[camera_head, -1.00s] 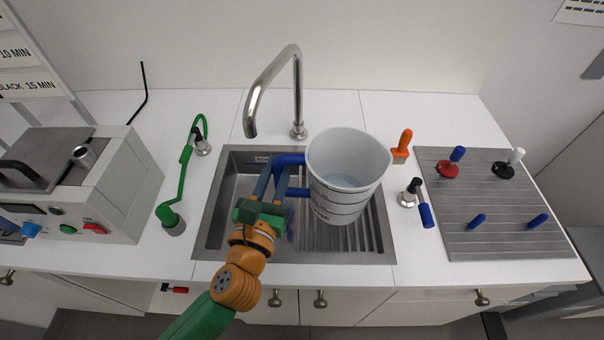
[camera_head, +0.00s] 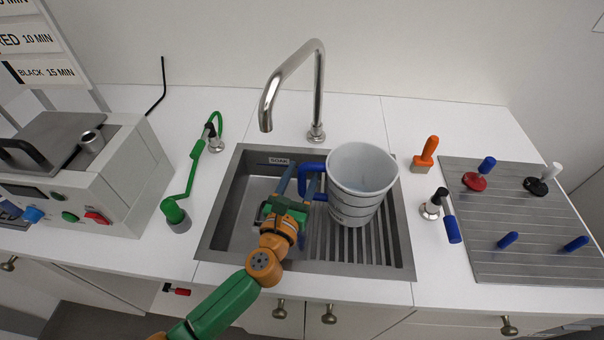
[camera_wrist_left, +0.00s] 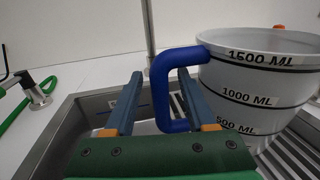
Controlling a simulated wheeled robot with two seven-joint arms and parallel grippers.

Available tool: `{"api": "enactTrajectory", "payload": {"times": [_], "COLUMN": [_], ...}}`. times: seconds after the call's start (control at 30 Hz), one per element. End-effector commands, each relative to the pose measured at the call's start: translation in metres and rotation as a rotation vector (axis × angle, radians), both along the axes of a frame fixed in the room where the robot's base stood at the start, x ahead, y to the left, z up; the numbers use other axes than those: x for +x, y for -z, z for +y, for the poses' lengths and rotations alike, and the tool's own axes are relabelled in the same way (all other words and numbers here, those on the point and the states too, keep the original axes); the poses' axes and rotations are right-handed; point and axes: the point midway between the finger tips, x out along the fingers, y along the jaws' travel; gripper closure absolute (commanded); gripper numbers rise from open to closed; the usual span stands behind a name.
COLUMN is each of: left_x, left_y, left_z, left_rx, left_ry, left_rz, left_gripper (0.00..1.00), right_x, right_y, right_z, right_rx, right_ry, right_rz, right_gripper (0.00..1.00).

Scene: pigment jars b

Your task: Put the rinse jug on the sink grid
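The rinse jug (camera_head: 358,190) is a white beaker with black graduation lines and a blue handle (camera_head: 313,168). It appears to stand upright on the ribbed sink grid (camera_head: 325,240), on the right side of the sink. My left gripper (camera_head: 298,180) is at the handle on the jug's left. In the left wrist view the jug (camera_wrist_left: 255,85) is at right, and the handle's upright bar (camera_wrist_left: 160,95) lies between the spread fingers, with a gap to the left finger. The jug's base is partly hidden in that view. My right gripper is not in view.
The tap (camera_head: 318,95) arches behind the sink, left of the jug. The sink's left basin (camera_head: 240,205) looks empty. A green hose fitting (camera_head: 185,190) stands left, an orange-handled tool (camera_head: 424,157) and a blue-handled valve (camera_head: 448,220) right. A grooved board (camera_head: 520,215) lies farther right.

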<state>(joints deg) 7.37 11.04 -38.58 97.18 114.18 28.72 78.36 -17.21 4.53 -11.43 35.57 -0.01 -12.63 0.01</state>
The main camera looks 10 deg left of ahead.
Motion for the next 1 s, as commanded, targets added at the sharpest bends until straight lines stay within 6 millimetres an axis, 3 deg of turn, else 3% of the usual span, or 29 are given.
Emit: {"api": "enactTrajectory", "payload": {"times": [0.33,0.73,0.87,1.0], "left_x": [-0.006,-0.098,-0.115,-0.119], "left_y": [0.000,0.003,0.001,-0.001], "left_z": [0.001,0.019,0.023,0.024], "left_rx": [-0.001,0.000,0.000,0.000], "left_ry": [0.000,0.001,0.000,-0.001], "left_rz": [0.002,0.003,0.002,0.000], "left_gripper": [0.45,0.45,0.45,0.45], "right_x": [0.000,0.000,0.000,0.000], "right_y": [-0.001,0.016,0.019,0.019], "right_z": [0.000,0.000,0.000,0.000], "right_rx": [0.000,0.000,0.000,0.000], "right_ry": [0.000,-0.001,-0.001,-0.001], "right_rz": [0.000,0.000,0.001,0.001], "right_gripper": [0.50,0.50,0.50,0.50]}}
